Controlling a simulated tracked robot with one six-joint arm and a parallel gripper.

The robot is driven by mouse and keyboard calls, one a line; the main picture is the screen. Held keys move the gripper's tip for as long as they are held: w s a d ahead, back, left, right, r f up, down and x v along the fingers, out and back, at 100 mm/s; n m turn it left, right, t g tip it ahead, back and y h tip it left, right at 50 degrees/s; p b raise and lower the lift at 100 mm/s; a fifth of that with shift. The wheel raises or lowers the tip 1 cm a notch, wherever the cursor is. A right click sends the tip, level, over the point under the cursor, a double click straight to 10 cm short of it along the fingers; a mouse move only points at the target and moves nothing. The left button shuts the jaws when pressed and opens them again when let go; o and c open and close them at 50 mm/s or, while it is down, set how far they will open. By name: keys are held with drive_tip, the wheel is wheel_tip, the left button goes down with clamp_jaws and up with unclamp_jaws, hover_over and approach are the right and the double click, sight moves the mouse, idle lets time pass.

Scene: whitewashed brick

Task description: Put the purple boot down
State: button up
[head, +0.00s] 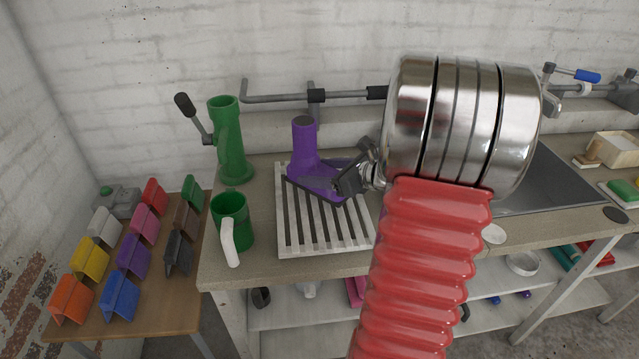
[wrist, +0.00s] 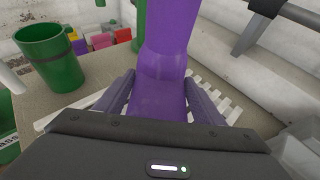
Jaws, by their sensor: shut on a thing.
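The purple boot (head: 304,148) stands upright over the white slatted rack (head: 290,240) on the counter. Its shaft points up and its foot points right. My gripper (head: 340,183) is shut on the foot of the boot. In the wrist view the boot (wrist: 165,70) rises between the two fingers of my gripper (wrist: 160,98). The sole looks at or just above the slats; I cannot tell whether it touches. My red ribbed arm hides the right part of the rack.
A green mug (head: 232,222) with a white handle and a green crank-handled device (head: 231,145) stand left of the rack. A grey pipe (head: 300,97) runs behind. A side table (head: 120,330) at left holds several coloured folded pieces.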

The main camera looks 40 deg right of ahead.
drive_tip(key=shift+f, duration=1.85)
drive_tip(key=o, duration=1.3)
drive_tip(key=shift+f, duration=0.1)
drive_tip(key=shift+s+d+r, duration=0.1)
drive_tip(key=shift+s+r, duration=0.2)
drive_tip(key=shift+s, duration=0.1)
drive_tip(key=v, duration=1.1)
